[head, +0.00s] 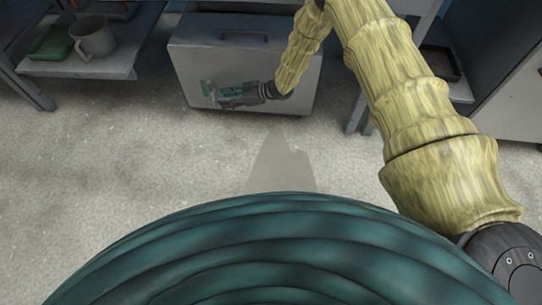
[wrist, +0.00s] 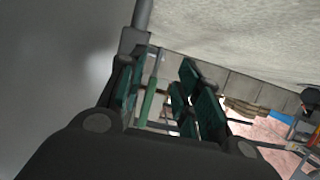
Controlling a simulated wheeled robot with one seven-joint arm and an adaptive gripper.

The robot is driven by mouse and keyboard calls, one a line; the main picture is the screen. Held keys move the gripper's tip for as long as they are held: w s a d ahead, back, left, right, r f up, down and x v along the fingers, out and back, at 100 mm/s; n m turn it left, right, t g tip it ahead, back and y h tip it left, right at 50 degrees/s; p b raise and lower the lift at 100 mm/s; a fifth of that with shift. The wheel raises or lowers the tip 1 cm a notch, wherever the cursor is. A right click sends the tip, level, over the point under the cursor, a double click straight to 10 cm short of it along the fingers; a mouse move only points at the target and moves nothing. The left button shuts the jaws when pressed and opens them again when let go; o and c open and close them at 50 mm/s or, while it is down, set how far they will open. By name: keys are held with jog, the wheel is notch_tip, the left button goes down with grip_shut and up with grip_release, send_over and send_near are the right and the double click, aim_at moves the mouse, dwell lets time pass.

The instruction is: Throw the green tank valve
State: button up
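The green tank valve (head: 206,88) is a small light-green handle at the front of a grey cabinet-like box (head: 200,50). In the wrist view it is a narrow green bar (wrist: 149,98), lying in the gap between my fingers, closer to the left one. A grey pipe with a dark block (wrist: 134,41) shows just beyond it. My gripper (head: 222,96) comes in from the right in the head view, with its tips by the handle. In the wrist view my gripper (wrist: 160,95) has its green-padded fingers spread apart. I cannot tell whether the left finger touches the handle.
A shelf (head: 75,65) at the upper left holds a grey mug (head: 93,37) and a green tray (head: 50,43). A table leg (head: 358,112) stands right of the box. The speckled floor (head: 120,150) in front is clear.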

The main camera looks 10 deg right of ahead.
jog(key=f+y+b, duration=0.1)
jog(key=b, duration=0.1)
jog(key=f+y+b, duration=0.1)
jog(key=b, duration=0.1)
jog(key=f+t+y+b, duration=0.1)
jog(key=b, duration=0.2)
jog(key=shift+d+y, duration=0.3)
jog(key=shift+f, duration=0.15)
jog(key=p+v, duration=0.5)
jog(key=v, duration=0.6)
jog(key=s+f+m+h+p, duration=0.1)
jog(key=s+f+m+h, duration=0.2)
jog(key=s, duration=0.6)
jog(key=s+f+m+t+h, duration=0.1)
jog(key=s+f+m+h, duration=0.3)
jog(key=s, duration=0.5)
jog(key=shift+f+m+t+h+p, duration=0.2)
jog(key=shift+m+t+h+p, duration=0.15)
jog(key=shift+m+h, duration=1.1)
